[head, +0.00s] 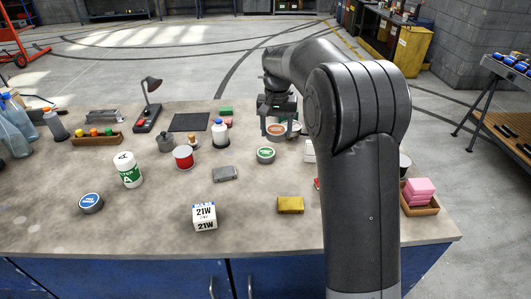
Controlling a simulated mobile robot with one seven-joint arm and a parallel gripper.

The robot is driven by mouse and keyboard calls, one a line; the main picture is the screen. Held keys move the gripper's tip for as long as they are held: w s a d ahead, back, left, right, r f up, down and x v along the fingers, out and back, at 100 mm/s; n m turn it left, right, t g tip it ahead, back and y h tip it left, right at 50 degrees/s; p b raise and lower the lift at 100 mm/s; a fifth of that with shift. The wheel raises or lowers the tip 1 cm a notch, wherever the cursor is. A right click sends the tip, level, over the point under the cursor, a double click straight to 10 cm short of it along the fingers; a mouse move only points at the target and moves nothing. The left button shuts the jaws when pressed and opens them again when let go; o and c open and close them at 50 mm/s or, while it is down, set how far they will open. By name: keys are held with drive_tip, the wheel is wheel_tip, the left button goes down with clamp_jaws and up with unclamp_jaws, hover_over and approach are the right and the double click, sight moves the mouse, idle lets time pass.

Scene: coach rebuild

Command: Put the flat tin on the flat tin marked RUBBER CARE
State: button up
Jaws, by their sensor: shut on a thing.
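My gripper (277,119) reaches over the back part of the bench and is shut on a flat tin with a brown-orange top (276,130). I cannot tell whether that tin is clear of the bench. A flat tin with a green and white lid (265,155) sits just in front of it, apart from it. A flat tin with a blue lid (91,203) stands far off at the front left. Another round pale thing (296,127) is partly hidden beside my gripper. The lid lettering is too small to read, so I cannot tell which tin is marked RUBBER CARE.
On the bench (150,235) stand a red can (184,157), a white bottle (220,134), a grey box (225,174), a 21W box (204,217) and a yellow box (290,205). A wooden tray with pink blocks (420,207) is at right. My arm hides part of the right side.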

drive_tip(key=w+d, duration=0.1)
drive_tip(key=d, duration=0.7)
hover_over(266, 153)
wheel_tip(266, 153, down, 6)
drive_tip(key=shift+f, duration=0.15)
drive_tip(key=shift+w+f, duration=0.1)
drive_tip(key=shift+f, duration=1.95)
drive_tip(key=shift+f, duration=0.15)
drive_tip(key=o, duration=1)
